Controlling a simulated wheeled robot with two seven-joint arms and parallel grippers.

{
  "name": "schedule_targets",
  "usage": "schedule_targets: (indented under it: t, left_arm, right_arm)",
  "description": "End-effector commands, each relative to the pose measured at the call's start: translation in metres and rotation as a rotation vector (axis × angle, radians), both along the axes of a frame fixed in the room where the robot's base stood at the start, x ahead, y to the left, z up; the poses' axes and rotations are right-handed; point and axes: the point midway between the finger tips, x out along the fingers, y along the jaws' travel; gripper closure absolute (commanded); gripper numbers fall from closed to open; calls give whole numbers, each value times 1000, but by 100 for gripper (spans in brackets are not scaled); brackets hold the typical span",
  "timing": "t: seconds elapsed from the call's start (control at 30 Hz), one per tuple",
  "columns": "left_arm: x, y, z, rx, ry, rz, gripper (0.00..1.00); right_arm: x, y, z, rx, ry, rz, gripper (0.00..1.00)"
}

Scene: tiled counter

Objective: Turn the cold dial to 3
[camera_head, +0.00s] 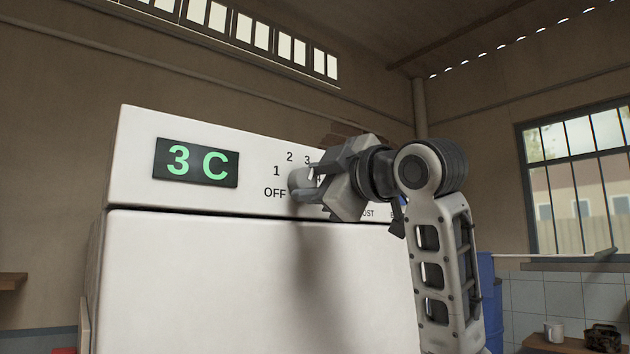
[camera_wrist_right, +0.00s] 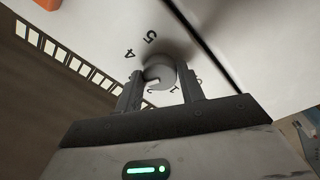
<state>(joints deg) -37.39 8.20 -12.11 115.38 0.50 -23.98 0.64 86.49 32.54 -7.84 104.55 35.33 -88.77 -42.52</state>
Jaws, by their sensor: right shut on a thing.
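The cold dial (camera_head: 299,184) is a round grey-white knob on the front panel of a white fridge (camera_head: 250,280). Around it I read OFF, 1, 2 and 3; the marks to the right are mostly hidden by my gripper. My right gripper (camera_head: 312,180) is shut on the dial, one finger on each side. The dial (camera_wrist_right: 160,70) also shows between the fingers in the right wrist view, with 4 and 5 readable beside it. A light notch on it faces the 2 side, but its exact mark is unclear. The green display (camera_head: 197,162) reads "3 C". My left gripper is not in view.
The panel's lower edge is a dark seam above the fridge door. A blue barrel (camera_head: 489,295) stands behind my right arm. A white mug (camera_head: 554,332) and a dark basket-like object (camera_head: 603,337) are at the lower right. Space left of the dial is clear.

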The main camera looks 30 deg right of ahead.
Motion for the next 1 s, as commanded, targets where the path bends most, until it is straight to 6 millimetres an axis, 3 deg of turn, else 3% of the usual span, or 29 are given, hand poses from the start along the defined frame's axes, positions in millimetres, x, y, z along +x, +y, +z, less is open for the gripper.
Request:
schedule_targets:
  t: [0.03,0.07,0.13,0.43,0.57,1.0]
  left_arm:
    - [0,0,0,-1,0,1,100]
    - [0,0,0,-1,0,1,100]
    - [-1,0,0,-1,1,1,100]
    - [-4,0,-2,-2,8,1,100]
    - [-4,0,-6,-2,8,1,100]
    - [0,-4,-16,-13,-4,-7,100]
  right_arm:
    - [0,0,1,1,-2,0,84]
    - [0,0,1,1,-2,0,59]
    - [0,0,1,1,-2,0,40]
    - [-1,0,0,1,-2,0,40]
    - [-11,-1,-1,1,-5,-1,40]
    - [-110,-10,-11,0,-8,-3,40]
